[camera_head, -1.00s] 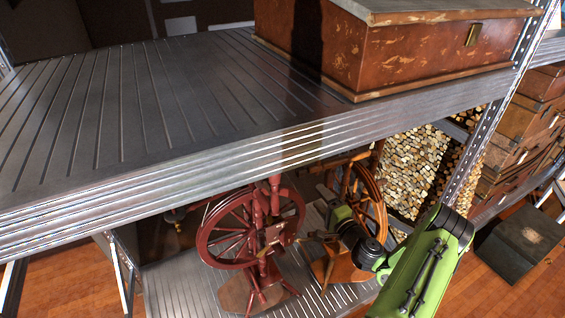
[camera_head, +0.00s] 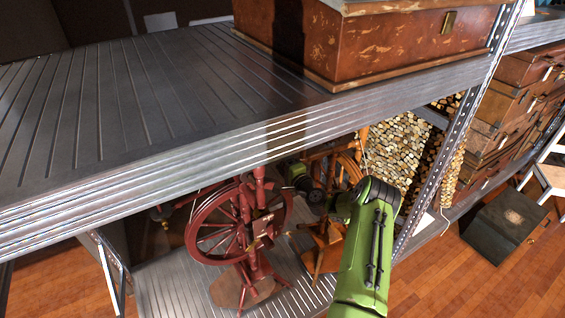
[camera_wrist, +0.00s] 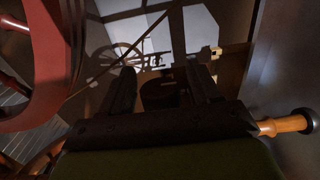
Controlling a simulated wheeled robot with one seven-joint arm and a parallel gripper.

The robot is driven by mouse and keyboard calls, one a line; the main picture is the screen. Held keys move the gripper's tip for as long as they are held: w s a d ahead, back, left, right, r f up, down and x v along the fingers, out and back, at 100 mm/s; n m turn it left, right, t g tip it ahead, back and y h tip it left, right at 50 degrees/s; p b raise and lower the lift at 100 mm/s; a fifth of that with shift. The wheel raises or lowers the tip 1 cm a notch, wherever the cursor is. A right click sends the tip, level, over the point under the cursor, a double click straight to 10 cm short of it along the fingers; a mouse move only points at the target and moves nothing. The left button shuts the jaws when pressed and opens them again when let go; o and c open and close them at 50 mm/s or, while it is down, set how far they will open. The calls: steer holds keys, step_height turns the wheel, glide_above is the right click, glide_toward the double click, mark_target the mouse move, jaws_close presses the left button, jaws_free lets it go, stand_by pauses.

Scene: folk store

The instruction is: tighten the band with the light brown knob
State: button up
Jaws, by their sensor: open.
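A dark red spinning wheel (camera_head: 238,222) stands on the lower shelf under the metal top. An orange-brown spinning wheel (camera_head: 347,172) stands behind it to the right, partly covered by my arm. In the wrist view, part of a red wheel rim (camera_wrist: 48,85) fills the left side. A light brown turned piece (camera_wrist: 284,125) with a dark round end shows at lower right, outside my fingers; I cannot tell whether it is the band's knob. My gripper (camera_wrist: 163,70) is open and empty, with a dark round object (camera_wrist: 158,95) seen beyond it. The fingers are hidden in the head view.
The metal shelf top (camera_head: 150,110) overhangs the wheels, with a worn red-brown chest (camera_head: 375,45) on it. A perforated upright post (camera_head: 455,140) stands right of my arm. Stacked logs (camera_head: 400,145) are behind. A dark box (camera_head: 505,228) is on the floor at right.

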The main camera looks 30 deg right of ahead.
steer(key=c, duration=1)
steer(key=shift+o, duration=0.2)
steer(key=shift+f+b, duration=0.15)
steer(key=shift+b, duration=0.25)
steer(key=t+b, duration=0.1)
steer(key=b, duration=0.2)
steer(key=t+b, duration=0.1)
steer(key=b, duration=0.2)
steer(key=shift+f, duration=0.3)
steer(key=t+b, duration=0.2)
steer(key=b, duration=0.4)
steer(key=shift+r+b, duration=0.2)
steer(key=shift+b, duration=0.2)
steer(key=shift+s+r+n+t+b, duration=0.15)
steer(key=shift+r+n+t+b, duration=0.25)
steer(key=shift+t+b, duration=0.8)
steer(key=shift+s+r+n+t+y, duration=0.1)
steer(key=shift+r+n+t+y, duration=0.1)
steer(key=shift+t, duration=0.45)
steer(key=shift+s+r+n+t+y, duration=0.1)
steer(key=shift+r+t, duration=0.05)
steer(key=shift+t, duration=0.5)
